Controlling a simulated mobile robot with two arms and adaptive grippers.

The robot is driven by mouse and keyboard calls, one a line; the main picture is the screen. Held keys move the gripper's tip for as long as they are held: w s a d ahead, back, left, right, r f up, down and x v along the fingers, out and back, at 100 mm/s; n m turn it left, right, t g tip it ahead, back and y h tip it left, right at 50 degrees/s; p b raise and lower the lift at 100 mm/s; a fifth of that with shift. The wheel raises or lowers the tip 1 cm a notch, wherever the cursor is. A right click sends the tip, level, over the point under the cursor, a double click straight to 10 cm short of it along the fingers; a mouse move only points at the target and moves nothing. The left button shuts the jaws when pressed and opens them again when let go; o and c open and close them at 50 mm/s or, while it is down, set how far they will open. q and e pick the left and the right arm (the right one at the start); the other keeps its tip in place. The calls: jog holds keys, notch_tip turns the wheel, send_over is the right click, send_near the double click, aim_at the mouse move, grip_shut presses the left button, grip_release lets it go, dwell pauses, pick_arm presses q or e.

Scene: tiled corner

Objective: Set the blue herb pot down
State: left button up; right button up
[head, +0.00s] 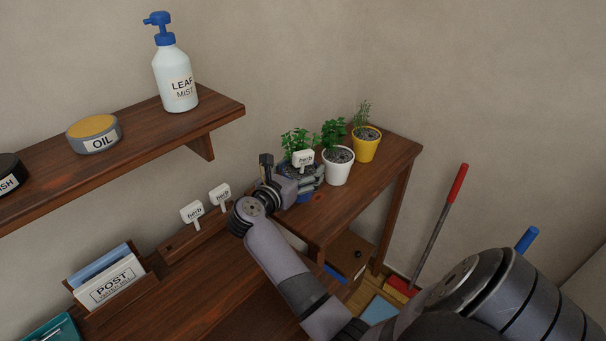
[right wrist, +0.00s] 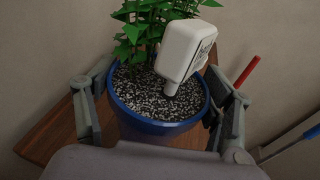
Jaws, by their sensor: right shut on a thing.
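The blue herb pot (right wrist: 155,128) holds a leafy green plant, speckled soil and a white tag (right wrist: 187,50) in the right wrist view. My right gripper (head: 297,181) is shut on it, with a finger on either side of the pot in the right wrist view. In the head view a strip of the blue pot (head: 304,198) shows below the gripper, which hides most of it. The pot looks upright, over or on the wooden side table (head: 345,208); I cannot tell if its base touches. My left gripper is out of view.
A white pot (head: 338,170) stands close to the right of the held pot, and a yellow pot (head: 367,148) behind it. A wooden holder (head: 178,247) with two herb tags is at left.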

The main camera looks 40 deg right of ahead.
notch_tip(320, 180, down, 3)
jog(key=shift+r, duration=0.1)
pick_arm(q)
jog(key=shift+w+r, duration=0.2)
pick_arm(e)
jog(key=shift+f, duration=0.2)
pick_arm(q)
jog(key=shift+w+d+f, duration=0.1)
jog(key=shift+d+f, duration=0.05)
pick_arm(e)
jog(key=o, duration=1.6)
jog(key=shift+c, duration=0.2)
